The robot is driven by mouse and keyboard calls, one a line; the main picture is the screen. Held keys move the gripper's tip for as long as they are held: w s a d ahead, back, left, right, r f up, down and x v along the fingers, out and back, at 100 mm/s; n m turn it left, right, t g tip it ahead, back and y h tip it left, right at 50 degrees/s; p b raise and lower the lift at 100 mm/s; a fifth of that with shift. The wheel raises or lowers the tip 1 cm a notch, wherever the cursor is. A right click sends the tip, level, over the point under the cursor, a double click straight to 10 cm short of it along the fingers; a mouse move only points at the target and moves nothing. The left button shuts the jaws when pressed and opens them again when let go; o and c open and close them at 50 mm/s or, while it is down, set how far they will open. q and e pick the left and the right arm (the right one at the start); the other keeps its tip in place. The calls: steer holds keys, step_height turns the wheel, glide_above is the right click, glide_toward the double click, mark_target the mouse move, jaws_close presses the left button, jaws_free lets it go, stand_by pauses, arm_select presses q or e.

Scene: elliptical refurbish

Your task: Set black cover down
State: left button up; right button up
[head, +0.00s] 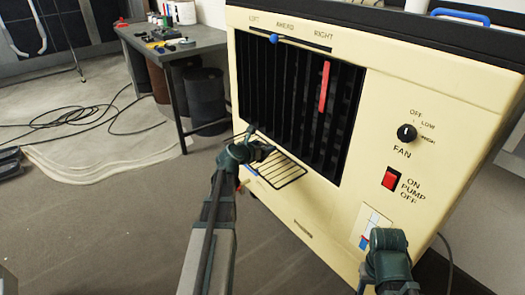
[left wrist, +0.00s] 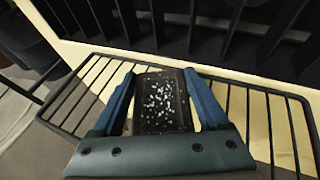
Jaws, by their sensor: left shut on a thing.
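The black cover (head: 283,172) is a flat frame of thin bars. It shows in front of the lower edge of the cream cooler's louvre opening, tilted away from the louvres. In the left wrist view the cover (left wrist: 273,118) spreads to both sides of my left gripper (left wrist: 160,90). The blue fingers are shut on a dark, white-speckled piece at its middle. In the head view my left gripper (head: 262,152) hides part of the cover's left side. My right gripper (head: 388,258) is at the lower right, in front of the cooler; its fingers are not clear.
The cream cooler (head: 395,95) has black louvres, a red strip (head: 323,87), a fan knob (head: 407,132) and a red switch (head: 390,180). A grey workbench (head: 190,42) with small items stands behind left. Cables (head: 75,118) lie on the floor. The near left floor is clear.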

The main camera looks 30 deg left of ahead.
arm_select(q)
steer(key=shift+r, duration=0.1)
steer(key=shift+f, duration=0.2)
steer(key=o, duration=1.6)
steer(key=shift+c, duration=0.2)
steer(key=shift+r, duration=0.1)
steer(key=shift+r, duration=0.25)
steer(key=p+v, duration=0.4)
steer(key=v, duration=0.8)
steer(key=shift+f+p, duration=0.2)
steer(key=shift+p, duration=0.15)
steer(key=shift+s, duration=0.1)
